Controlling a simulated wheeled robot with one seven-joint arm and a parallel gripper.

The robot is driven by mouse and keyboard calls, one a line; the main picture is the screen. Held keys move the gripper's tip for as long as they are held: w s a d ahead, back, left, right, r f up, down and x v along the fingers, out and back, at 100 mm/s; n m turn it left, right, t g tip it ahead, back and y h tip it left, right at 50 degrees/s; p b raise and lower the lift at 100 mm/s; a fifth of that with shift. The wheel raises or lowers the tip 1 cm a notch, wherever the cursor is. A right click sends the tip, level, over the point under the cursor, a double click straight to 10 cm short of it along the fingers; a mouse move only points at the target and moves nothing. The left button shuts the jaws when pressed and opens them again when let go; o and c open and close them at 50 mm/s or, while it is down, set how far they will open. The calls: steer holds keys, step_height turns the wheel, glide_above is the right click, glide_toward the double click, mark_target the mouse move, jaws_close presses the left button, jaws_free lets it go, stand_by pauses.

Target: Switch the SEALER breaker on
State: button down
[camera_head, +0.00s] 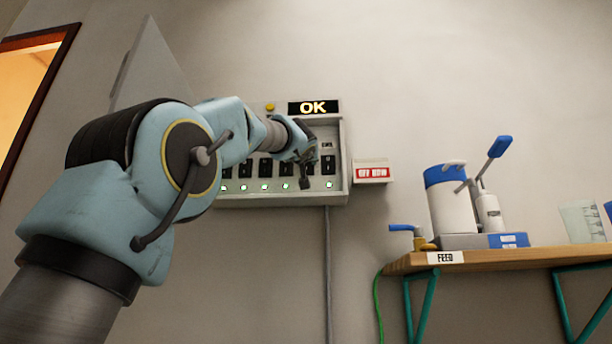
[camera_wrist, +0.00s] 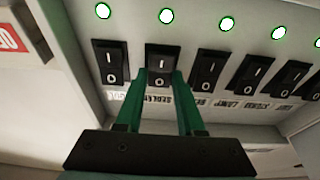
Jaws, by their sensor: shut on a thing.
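The SEALER breaker (camera_wrist: 162,58) is a black rocker switch marked I and O, second from the left in the wrist view. Its label is upside down and partly hidden by my fingers. Its face catches the light differently from its neighbours. My gripper (camera_wrist: 161,79) has its green fingers shut on this rocker at its O end. In the head view my gripper (camera_head: 304,181) is at the right part of the breaker box (camera_head: 338,189), and the SEALER rocker is hard to pick out there. A lit lamp (camera_wrist: 166,16) shows beside the SEALER breaker.
Another breaker (camera_wrist: 111,62) sits close on the left, and a further one (camera_wrist: 209,67) on the right. The box door (camera_head: 155,70) stands open. A lit OK sign (camera_head: 313,107) is above the box. A red-and-white sign (camera_head: 373,172) is beside it. A shelf (camera_head: 510,258) is at right.

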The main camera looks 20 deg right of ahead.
steer(key=shift+f+t+b, duration=0.3)
steer(key=shift+f+b, duration=0.15)
steer(key=shift+b, duration=0.75)
steer(key=shift+t+h+b, duration=0.4)
steer(key=shift+b, duration=1.15)
steer(key=shift+r+t+b, duration=0.15)
steer(key=shift+t+b, duration=0.15)
steer(key=shift+b, duration=0.05)
steer(key=c, duration=0.5)
jaws_free()
